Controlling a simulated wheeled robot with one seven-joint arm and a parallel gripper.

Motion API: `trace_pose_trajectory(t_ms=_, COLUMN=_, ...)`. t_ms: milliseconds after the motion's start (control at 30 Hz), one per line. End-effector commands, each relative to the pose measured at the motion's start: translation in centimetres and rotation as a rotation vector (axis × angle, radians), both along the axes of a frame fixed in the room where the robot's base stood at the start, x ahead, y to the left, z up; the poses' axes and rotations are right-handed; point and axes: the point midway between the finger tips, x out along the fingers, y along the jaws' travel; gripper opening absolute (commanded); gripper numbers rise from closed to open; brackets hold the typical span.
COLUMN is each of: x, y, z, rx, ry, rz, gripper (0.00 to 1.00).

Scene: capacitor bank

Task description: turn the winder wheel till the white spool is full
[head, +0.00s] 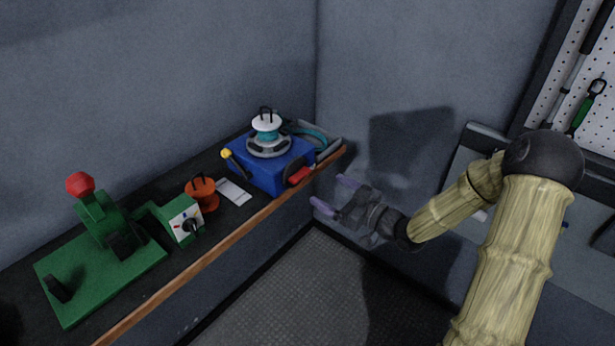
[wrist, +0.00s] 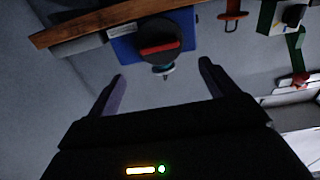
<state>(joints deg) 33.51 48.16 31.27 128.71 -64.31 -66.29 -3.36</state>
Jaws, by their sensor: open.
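The blue winder box (head: 268,162) sits at the far right end of the bench. The white spool (head: 267,123) stands upright on its top, with teal winding showing around it above a grey ring. A dark round wheel with a red bar (head: 298,175) is on the box's front side. The dark wheel (wrist: 150,31) also shows in the wrist view, beyond my fingertips. A lever with a yellow knob (head: 227,153) sticks out at the box's left. My gripper (head: 335,194) is open and empty, in the air to the right of the wheel, apart from it.
A green press (head: 100,255) with a red ball knob, a small switch box (head: 185,220), an orange spool (head: 201,193) and a white card (head: 233,192) are on the bench. The bench has a wooden front edge (head: 210,257). A pegboard with tools hangs right.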

Motion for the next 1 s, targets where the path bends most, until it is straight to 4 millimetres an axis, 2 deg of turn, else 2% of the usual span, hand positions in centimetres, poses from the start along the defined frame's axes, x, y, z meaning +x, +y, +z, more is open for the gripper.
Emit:
trace_pose_trajectory(t_ms=100, x=1.3, y=1.9, z=0.1, rx=0.002, ry=-0.001, rz=0.003, gripper=0.85)
trace_pose_trajectory(t_ms=400, x=4.4, y=5.7, z=0.1, rx=0.000, ry=-0.001, rz=0.002, gripper=0.85)
trace_pose_trajectory(t_ms=600, x=5.2, y=6.7, z=0.0, rx=-0.001, ry=-0.001, rz=0.000, gripper=0.85)
trace_pose_trajectory(t_ms=833, x=5.2, y=6.7, z=0.0, rx=0.000, ry=0.000, rz=0.000, gripper=0.85)
trace_pose_trajectory(t_ms=867, x=5.2, y=6.7, z=0.0, rx=0.000, ry=0.000, rz=0.000, gripper=0.82)
trace_pose_trajectory(t_ms=1000, x=5.2, y=6.6, z=0.0, rx=0.000, ry=0.000, rz=0.000, gripper=0.54)
